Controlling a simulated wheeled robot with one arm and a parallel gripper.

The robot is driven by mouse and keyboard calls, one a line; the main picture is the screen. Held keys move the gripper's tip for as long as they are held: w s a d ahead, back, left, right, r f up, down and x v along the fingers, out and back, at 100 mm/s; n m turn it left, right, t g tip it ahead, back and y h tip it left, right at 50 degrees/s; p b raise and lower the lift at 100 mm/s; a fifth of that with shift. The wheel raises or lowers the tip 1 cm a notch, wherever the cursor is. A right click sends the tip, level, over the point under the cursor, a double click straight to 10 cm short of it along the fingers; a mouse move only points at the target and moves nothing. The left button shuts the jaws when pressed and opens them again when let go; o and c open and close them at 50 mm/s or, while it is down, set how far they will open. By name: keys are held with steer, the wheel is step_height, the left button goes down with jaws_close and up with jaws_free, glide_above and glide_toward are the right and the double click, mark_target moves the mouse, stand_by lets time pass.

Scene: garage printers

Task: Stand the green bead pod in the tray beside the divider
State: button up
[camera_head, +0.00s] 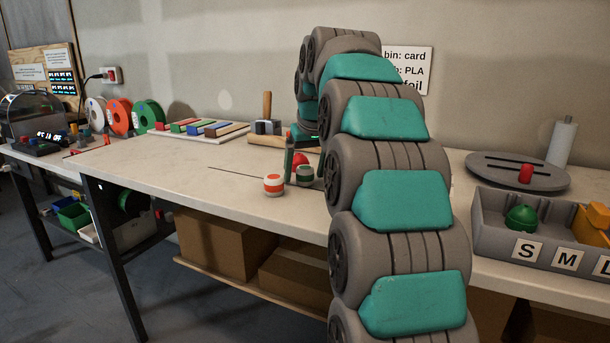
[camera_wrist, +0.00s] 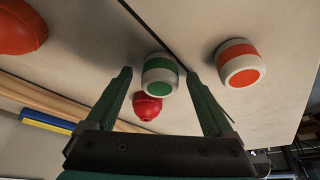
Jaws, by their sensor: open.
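The green bead pod (camera_head: 304,176), a small white jar with a green band, stands on the long bench. In the wrist view the green bead pod (camera_wrist: 160,75) shows between the tips of my open gripper (camera_wrist: 159,78), with no clear contact on either side. In the head view my arm hides part of my gripper. A grey tray (camera_head: 497,246) labelled S, M and L stands at the right of the bench. It holds a green knobbed piece (camera_head: 521,217) and orange-yellow pieces (camera_head: 592,222). I cannot clearly make out the divider.
An orange-banded jar (camera_head: 273,185) stands left of the green pod. A red rounded piece (camera_wrist: 147,106) is close to the pod. A grey oval plate (camera_head: 490,168) with a red piece lies behind the tray.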

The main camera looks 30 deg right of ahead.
jaws_close()
stand_by(0.8)
